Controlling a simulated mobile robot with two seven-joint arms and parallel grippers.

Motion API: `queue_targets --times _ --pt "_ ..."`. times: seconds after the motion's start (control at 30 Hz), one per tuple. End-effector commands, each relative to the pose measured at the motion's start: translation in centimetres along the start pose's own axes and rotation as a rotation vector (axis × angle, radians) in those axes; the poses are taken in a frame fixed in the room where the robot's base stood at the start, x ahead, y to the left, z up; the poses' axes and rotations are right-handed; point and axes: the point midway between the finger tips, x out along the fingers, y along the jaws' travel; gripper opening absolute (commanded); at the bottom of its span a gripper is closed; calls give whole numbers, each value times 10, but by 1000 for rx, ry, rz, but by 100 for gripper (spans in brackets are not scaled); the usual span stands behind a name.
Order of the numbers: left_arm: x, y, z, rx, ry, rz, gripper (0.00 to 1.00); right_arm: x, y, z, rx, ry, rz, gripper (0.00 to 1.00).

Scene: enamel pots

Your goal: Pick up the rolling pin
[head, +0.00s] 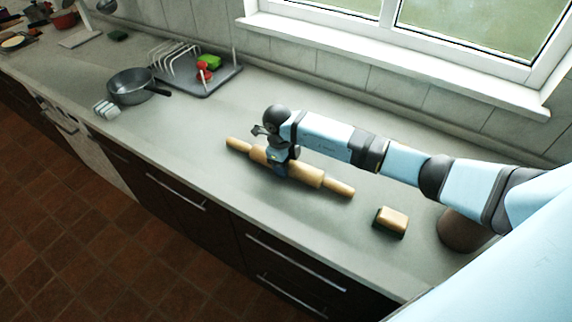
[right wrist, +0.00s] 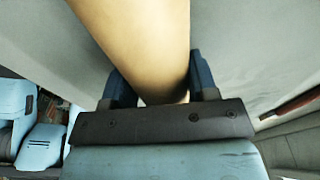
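The wooden rolling pin (head: 305,174) lies slantwise along the worktop, with a handle at each end. My right gripper (head: 280,163) reaches down over its barrel, left of the middle. In the right wrist view the gripper's dark fingers (right wrist: 162,88) stand on both sides of the pale wood (right wrist: 140,35), which fills the gap between them. They look closed on it. Whether the pin is clear of the worktop cannot be told. My left gripper does not show.
A wood-topped block (head: 391,221) lies right of the pin, with a brown round thing (head: 464,232) beyond it, partly behind my arm. A grey pan (head: 132,86) and a dish rack (head: 208,79) stand at the back left. The worktop (head: 185,130) left of the pin is clear.

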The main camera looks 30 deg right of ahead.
Motion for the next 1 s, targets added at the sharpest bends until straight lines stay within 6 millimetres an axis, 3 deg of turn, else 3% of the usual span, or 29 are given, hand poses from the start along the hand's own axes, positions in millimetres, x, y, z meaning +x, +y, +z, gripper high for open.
queue_targets --times 0.03,0.1,0.37,0.57,0.77,1.0 --pt "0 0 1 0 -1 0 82 0 0 0 0 0 0 26" --pt "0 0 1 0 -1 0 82 -1 0 0 0 -1 -1 15" --pt "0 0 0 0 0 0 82 -3 0 0 0 -2 -1 16" --pt "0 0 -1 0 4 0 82 -17 -1 -2 0 -3 -2 16" --pt "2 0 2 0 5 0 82 -56 -2 -8 0 -6 -4 16" --pt "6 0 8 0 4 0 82 -123 -1 -18 0 -6 -5 16"
